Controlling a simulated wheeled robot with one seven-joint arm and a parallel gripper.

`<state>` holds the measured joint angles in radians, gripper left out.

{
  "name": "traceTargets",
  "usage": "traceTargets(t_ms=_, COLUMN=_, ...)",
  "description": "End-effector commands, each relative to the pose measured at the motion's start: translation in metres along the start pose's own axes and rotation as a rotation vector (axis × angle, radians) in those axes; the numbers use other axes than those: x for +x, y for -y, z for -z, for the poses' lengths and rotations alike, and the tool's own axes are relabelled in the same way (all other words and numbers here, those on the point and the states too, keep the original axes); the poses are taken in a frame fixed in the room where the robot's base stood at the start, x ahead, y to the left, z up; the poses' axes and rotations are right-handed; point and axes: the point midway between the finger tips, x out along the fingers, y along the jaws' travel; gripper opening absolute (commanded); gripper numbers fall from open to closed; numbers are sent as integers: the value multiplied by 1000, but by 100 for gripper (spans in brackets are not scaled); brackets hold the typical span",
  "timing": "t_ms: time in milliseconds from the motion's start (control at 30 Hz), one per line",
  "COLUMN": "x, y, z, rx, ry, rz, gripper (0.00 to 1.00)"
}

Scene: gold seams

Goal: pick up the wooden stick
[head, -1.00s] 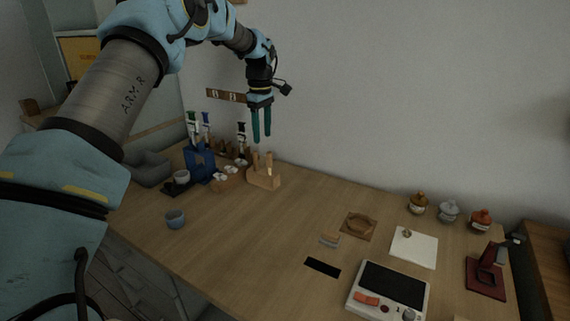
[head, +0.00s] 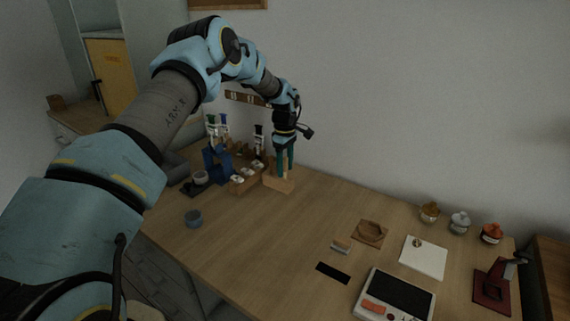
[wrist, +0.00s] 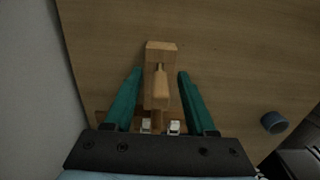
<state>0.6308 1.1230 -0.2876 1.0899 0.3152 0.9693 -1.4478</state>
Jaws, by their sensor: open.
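The wooden stick (wrist: 161,88) is pale brown and stands in a wooden block holder (head: 277,184) at the back of the table. In the wrist view it shows end-on between my two teal fingers, with a visible gap on each side. The holder (wrist: 160,47) also shows there beyond the stick. My gripper (head: 285,164) is open and points down over the holder; it also shows in the wrist view (wrist: 160,76). In the head view the fingers largely hide the stick.
Left of the holder stand a wooden rack with white cups (head: 243,174) and a blue stand (head: 215,160) with upright tools. A blue cup (head: 193,218) stands in front. Small lidded jars (head: 460,222) and a scale (head: 395,295) are at right.

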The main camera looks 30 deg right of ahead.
Motion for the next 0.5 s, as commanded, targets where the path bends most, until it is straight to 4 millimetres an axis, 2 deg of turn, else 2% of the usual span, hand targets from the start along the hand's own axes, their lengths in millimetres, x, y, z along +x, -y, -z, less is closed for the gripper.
traceTargets(t_ms=233, x=2, y=0, z=0, rx=0, ry=0, rz=-1, gripper=55)
traceTargets(t_ms=500, x=2, y=0, z=0, rx=0, ry=0, rz=0, gripper=25)
